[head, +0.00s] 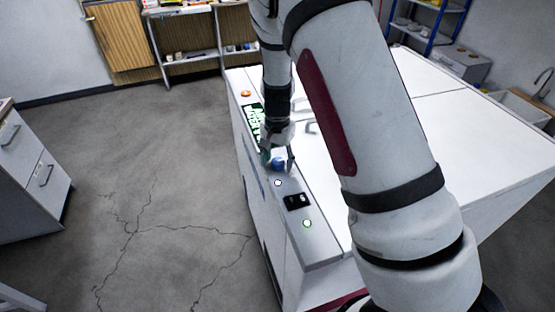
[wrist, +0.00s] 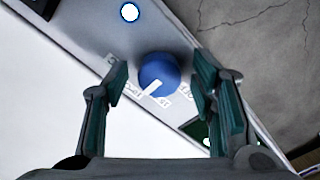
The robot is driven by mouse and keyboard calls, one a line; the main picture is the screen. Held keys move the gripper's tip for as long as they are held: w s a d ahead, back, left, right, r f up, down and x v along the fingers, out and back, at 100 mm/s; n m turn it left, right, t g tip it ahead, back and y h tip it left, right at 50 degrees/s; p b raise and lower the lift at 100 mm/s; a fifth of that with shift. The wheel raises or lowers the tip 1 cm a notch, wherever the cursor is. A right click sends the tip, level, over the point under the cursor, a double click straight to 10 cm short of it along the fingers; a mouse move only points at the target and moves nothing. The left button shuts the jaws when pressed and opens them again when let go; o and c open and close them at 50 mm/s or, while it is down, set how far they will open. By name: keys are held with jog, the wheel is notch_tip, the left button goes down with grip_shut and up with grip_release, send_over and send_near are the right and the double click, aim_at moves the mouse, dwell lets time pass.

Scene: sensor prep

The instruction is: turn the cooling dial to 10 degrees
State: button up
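The cooling dial is a round blue knob (wrist: 158,74) with a white pointer mark, set in the grey control panel (wrist: 95,28). In the wrist view the pointer aims down and left, toward small white labels that are too blurred to read. The blue dial (head: 278,163) also shows in the head view, partly behind my gripper. My gripper (wrist: 160,86) is open, with one green-padded finger on each side of the dial. A gap shows between the left finger and the dial; the right finger is closer, and contact cannot be told.
The panel runs along the edge of a white cabinet (head: 425,130). Nearby are a lit white button (head: 278,183), a black switch (head: 298,201), a green-lit button (head: 308,223), an orange button (head: 246,93) and a green display (head: 254,117). Open floor lies to the left.

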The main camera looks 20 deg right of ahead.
aim_at(278, 161)
notch_tip(278, 161, up, 12)
dwell(0.7)
dwell(0.4)
